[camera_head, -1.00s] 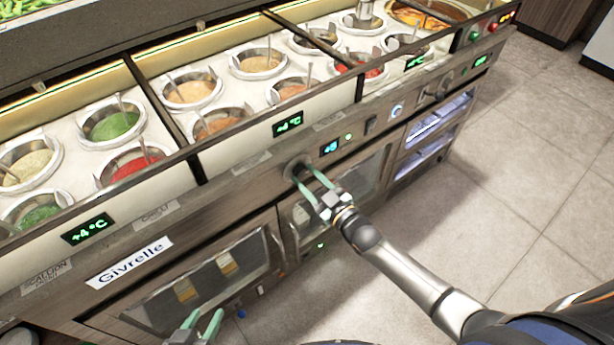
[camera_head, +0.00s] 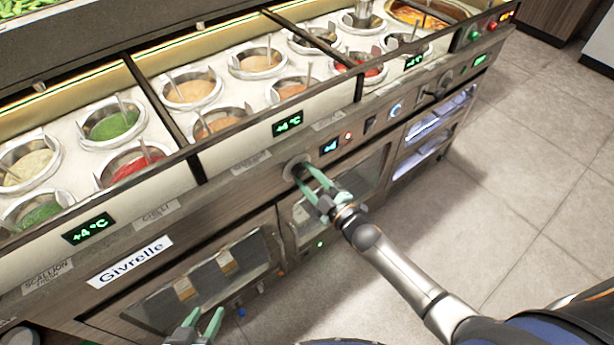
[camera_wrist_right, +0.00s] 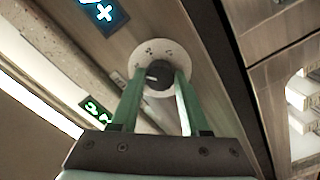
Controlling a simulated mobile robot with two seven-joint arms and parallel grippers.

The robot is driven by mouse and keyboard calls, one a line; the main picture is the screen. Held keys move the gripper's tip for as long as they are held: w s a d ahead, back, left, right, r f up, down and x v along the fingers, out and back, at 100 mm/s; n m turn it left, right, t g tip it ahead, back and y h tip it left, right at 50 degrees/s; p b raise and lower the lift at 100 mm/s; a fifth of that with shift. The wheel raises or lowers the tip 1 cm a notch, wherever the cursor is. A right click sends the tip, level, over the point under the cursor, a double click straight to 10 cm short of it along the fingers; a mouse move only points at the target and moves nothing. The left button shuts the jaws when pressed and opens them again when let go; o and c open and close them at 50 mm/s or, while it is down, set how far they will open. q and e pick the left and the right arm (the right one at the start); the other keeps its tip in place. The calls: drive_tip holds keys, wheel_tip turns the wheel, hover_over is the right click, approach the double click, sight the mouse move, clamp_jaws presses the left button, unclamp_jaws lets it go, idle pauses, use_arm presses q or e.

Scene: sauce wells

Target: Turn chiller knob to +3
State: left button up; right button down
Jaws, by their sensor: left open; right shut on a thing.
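The chiller knob is a dark round knob (camera_wrist_right: 157,76) on a pale round dial plate (camera_wrist_right: 160,53) with small dark marks. In the head view the dial plate (camera_head: 294,167) sits on the counter's wooden front panel. My right gripper (camera_wrist_right: 164,80) is shut on the knob, one green finger on each side; it also shows in the head view (camera_head: 306,174). A small blue display (camera_head: 329,146) right of the knob seems to read +4; in the wrist view it is cut off (camera_wrist_right: 104,12). My left gripper (camera_head: 208,322) is open and empty at the bottom edge.
A red light (camera_head: 348,135) and a switch (camera_head: 370,123) lie right of the blue display. Green +4 °C displays (camera_head: 287,124) mark the well fronts. Sauce wells with spoons fill the counter top. A glass-doored cabinet (camera_head: 205,280) is below; open floor lies right.

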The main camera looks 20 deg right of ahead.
idle(0.3)
drive_tip(key=shift+c, duration=1.9)
unclamp_jaws()
drive_tip(key=p+v, duration=0.1)
drive_tip(key=v, duration=1.1)
drive_tip(key=shift+s+p, duration=0.2)
drive_tip(key=shift+p, duration=0.1)
drive_tip(key=shift+d, duration=0.1)
drive_tip(key=shift+r, duration=0.1)
